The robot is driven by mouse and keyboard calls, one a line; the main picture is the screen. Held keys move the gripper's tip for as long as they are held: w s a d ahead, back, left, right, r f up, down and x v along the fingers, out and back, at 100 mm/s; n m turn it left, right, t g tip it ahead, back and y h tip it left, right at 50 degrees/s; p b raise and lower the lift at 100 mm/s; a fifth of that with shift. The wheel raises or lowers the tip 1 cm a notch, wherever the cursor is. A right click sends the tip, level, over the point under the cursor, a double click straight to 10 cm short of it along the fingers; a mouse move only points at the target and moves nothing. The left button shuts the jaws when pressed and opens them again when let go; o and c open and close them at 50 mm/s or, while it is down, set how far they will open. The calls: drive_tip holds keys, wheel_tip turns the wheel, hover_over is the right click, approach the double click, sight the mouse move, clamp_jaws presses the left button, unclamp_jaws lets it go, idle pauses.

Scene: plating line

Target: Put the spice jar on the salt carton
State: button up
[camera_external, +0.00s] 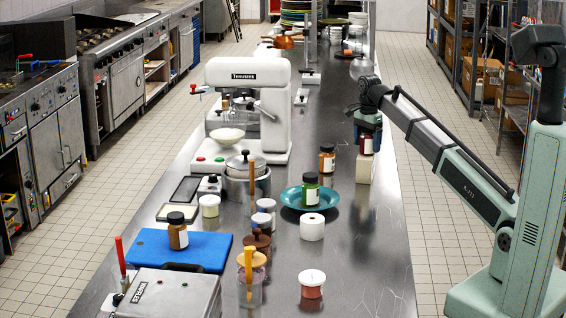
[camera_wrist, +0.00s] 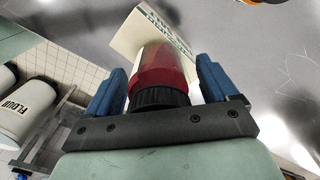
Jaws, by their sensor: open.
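A spice jar with dark red contents and a black cap (camera_external: 367,144) stands upright on the cream salt carton (camera_external: 364,170), right of the middle of the steel counter. In the wrist view the red jar (camera_wrist: 163,72) is between my two blue fingers, cap toward the palm, and the carton (camera_wrist: 135,40) shows beyond it with upside-down lettering. My gripper (camera_external: 367,126) points down over the jar, and it also shows in the wrist view (camera_wrist: 161,66). It is open, with a finger on each side of the jar. The jar's contact with the carton is partly hidden.
An orange-brown jar (camera_external: 327,158) stands just left of the carton. A green jar (camera_external: 310,189) is on a teal plate (camera_external: 332,201), and another brown jar (camera_external: 178,234) is on a blue board (camera_external: 150,250). The counter's right edge is close.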

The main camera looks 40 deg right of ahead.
drive_tip(key=shift+r, duration=0.1)
drive_tip(key=shift+r, duration=3.85)
